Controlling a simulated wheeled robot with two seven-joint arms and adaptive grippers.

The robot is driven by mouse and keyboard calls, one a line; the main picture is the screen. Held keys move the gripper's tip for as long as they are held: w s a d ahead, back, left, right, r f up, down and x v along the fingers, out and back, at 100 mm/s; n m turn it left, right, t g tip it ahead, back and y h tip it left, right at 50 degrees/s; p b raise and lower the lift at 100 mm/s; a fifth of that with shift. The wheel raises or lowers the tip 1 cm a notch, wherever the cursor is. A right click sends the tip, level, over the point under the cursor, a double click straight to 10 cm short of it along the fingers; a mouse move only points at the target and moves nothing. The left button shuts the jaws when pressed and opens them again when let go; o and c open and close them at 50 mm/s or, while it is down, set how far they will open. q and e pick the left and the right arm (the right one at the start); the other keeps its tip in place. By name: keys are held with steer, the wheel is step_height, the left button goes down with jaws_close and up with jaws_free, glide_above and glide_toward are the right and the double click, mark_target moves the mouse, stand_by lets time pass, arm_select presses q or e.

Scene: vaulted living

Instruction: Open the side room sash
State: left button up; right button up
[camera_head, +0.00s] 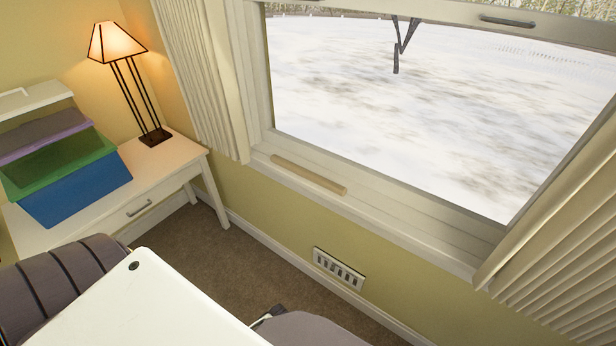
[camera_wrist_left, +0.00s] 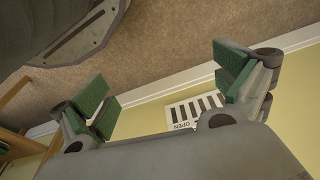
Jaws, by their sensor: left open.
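The side room window fills the upper right of the head view, with snowy ground behind it. A pale sash rail (camera_head: 430,13) crosses the top of the picture, with a grey pull handle (camera_head: 508,20) on it. I cannot tell whether the area below the rail is glass or open. A light wooden bar (camera_head: 308,174) lies along the sill (camera_head: 370,212). My left gripper (camera_wrist_left: 165,90) is open and empty in the left wrist view, its green pads wide apart. It points down toward the carpet and lower wall, with no sash in that view. My right gripper is not seen.
A white desk (camera_head: 175,165) stands left, with a lit lamp (camera_head: 125,75) and stacked boxes (camera_head: 75,185). Pleated curtains (camera_head: 205,80) flank the window. A wall vent (camera_head: 338,269) sits below the sill; it also shows in the left wrist view (camera_wrist_left: 193,107).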

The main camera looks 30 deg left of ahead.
arm_select(q)
steer(key=w+a+r+t+h+b, duration=0.1)
steer(key=w+a+r+t+b, duration=0.2)
steer(key=w+r, duration=1.05)
steer(key=w+a+r+t+b, duration=0.35)
steer(key=w+r, duration=0.55)
steer(key=r, duration=1)
steer(key=w+a+r+t+h+b, duration=0.1)
steer(key=w+a+r+t+b, duration=0.25)
steer(key=w+r, duration=1)
steer(key=a+r+t, duration=0.3)
steer(key=a+r, duration=0.1)
steer(key=r, duration=1)
steer(key=a+r+t, duration=0.4)
steer(key=a+r, duration=0.1)
steer(key=r, duration=0.9)
steer(key=a+r+n+t, duration=0.1)
steer(key=a+r+t, duration=0.2)
steer(key=r, duration=1.1)
steer(key=shift+s+a, duration=0.45)
steer(key=shift+a, duration=0.75)
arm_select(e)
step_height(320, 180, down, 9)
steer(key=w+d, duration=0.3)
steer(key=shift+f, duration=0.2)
arm_select(q)
steer(key=shift+w, duration=0.15)
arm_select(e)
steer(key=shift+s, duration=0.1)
